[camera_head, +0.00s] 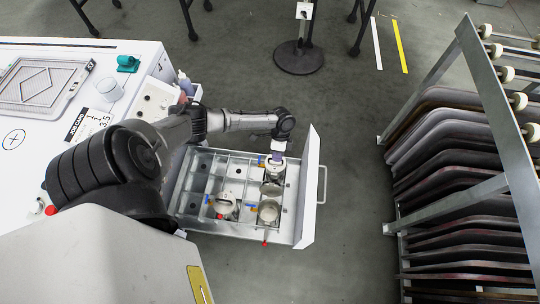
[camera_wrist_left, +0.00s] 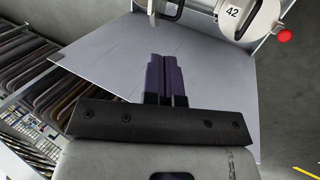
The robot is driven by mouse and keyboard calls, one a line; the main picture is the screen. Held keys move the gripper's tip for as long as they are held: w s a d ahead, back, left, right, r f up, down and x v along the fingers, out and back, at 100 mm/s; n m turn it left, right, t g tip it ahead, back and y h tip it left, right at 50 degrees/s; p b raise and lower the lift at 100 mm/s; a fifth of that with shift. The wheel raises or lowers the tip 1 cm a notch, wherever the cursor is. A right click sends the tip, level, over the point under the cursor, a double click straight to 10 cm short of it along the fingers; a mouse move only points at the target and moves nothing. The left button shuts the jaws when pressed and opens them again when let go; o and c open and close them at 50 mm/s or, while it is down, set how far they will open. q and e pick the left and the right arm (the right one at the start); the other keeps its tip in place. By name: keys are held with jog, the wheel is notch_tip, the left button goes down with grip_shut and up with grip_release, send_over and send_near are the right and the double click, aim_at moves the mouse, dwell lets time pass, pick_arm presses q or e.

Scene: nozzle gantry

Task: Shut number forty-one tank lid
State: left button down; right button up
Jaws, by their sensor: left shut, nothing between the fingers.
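My left gripper (camera_head: 276,158) is over the far right part of the metal drawer (camera_head: 197,161). In the left wrist view its purple fingers (camera_wrist_left: 167,78) are shut with nothing between them, against the view of a pale grey panel (camera_wrist_left: 100,65). A round white part marked 42 (camera_wrist_left: 233,12) is at the top of the wrist view, apart from the fingers. In the head view, round metal tanks (camera_head: 268,213) stand in the drawer, one at its left (camera_head: 226,206). I cannot read a number 41, nor tell which lid bears it. My right gripper is not in view.
The drawer is pulled out of the white machine (camera_head: 130,50); its front panel (camera_head: 308,190) and handle (camera_head: 322,185) are at the right. A red knob (camera_wrist_left: 284,35) shows in the wrist view. A rack of dark boards (camera_head: 450,150) stands at right, with clear floor between.

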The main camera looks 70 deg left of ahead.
aim_at(272, 186)
pick_arm(q)
jog(key=a+f+b, duration=0.2)
jog(key=a, duration=0.2)
jog(key=shift+n, duration=0.3)
jog(key=shift+s+d+f+b, duration=0.6)
jog(key=shift+d+f, duration=0.65)
jog(key=shift+f, duration=0.15)
jog(key=shift+s+d+f+b, duration=0.55)
jog(key=shift+d+f, duration=0.65)
jog(key=shift+f, duration=0.2)
jog(key=shift+s+d+f+b, duration=0.6)
jog(key=shift+d+f, duration=0.65)
jog(key=shift+f, duration=0.15)
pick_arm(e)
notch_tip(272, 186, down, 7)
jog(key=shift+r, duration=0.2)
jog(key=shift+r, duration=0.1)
